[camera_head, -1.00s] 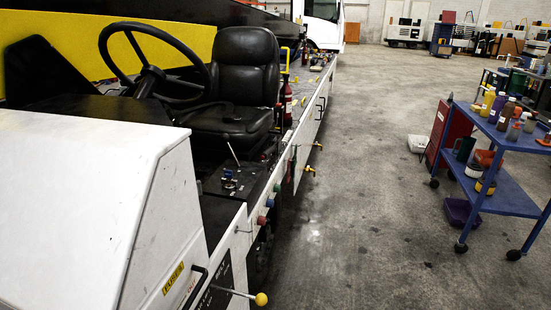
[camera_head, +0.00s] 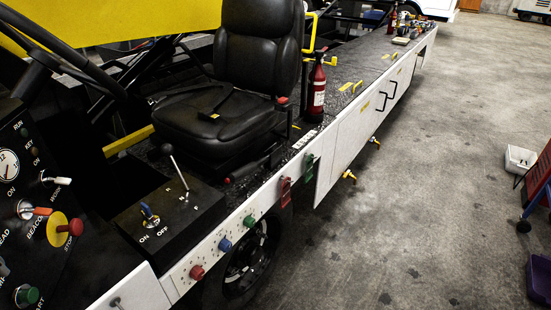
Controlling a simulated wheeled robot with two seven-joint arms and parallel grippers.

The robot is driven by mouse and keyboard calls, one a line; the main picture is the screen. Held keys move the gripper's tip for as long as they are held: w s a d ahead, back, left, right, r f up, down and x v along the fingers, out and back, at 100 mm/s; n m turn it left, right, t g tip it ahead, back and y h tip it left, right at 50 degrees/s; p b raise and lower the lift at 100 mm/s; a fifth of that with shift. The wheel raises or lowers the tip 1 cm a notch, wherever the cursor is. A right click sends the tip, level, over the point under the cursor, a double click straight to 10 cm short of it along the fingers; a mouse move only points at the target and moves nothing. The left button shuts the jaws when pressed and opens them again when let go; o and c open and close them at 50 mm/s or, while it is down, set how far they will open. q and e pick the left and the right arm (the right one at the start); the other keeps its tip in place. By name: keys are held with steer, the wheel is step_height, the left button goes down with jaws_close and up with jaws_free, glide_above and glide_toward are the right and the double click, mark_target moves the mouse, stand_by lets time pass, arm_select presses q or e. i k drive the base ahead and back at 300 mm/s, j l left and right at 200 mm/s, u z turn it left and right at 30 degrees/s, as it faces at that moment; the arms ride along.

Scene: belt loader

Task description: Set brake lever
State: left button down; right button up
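No label in view names a brake lever, so I cannot tell for certain which control it is. A dark handle with a red end (camera_head: 228,180) lies low beside the seat cushion. Another red-tipped part (camera_head: 282,101) shows at the seat's right side. Neither of my grippers is in view.
The black seat (camera_head: 235,85) is behind the console. A blue switch (camera_head: 148,212) marked ON and OFF is on the console. A dashboard with a red STOP button (camera_head: 75,228) is at left. A fire extinguisher (camera_head: 317,87) stands behind the seat.

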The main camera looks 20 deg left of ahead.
mark_target(242, 171)
steer(key=i, duration=0.5)
steer(key=i+l, duration=0.15)
steer(key=i, duration=0.35)
steer(key=j+u, duration=0.05)
